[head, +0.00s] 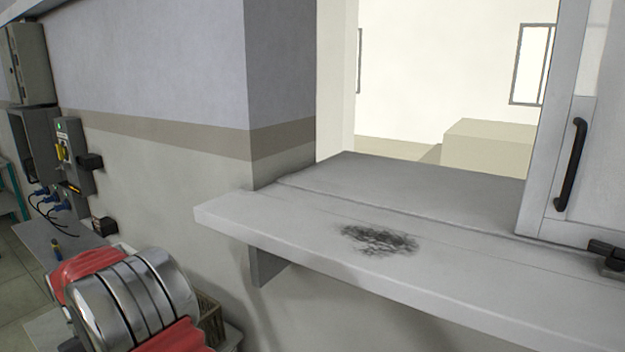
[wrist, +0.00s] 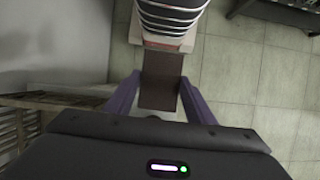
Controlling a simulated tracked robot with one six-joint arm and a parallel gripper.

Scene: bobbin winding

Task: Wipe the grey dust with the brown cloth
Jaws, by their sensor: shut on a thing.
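The grey dust (head: 380,240) is a dark, smudged patch on the pale ledge (head: 470,262) of the wall opening in the head view. My gripper (wrist: 160,98) shows in the wrist view, with purple fingers on either side of the brown cloth (wrist: 160,82). The gripper is shut on the cloth, which looks like a flat dark-brown rectangle. The floor shows below and beyond it, and the dust is not in the wrist view. Neither gripper nor cloth can be seen in the head view.
A white panel with a black handle (head: 571,165) stands at the right of the opening, with a dark latch (head: 607,254) by the ledge. A wall corner borders the opening on the left. A wicker basket (head: 209,320) sits below the ledge. The ledge around the dust is clear.

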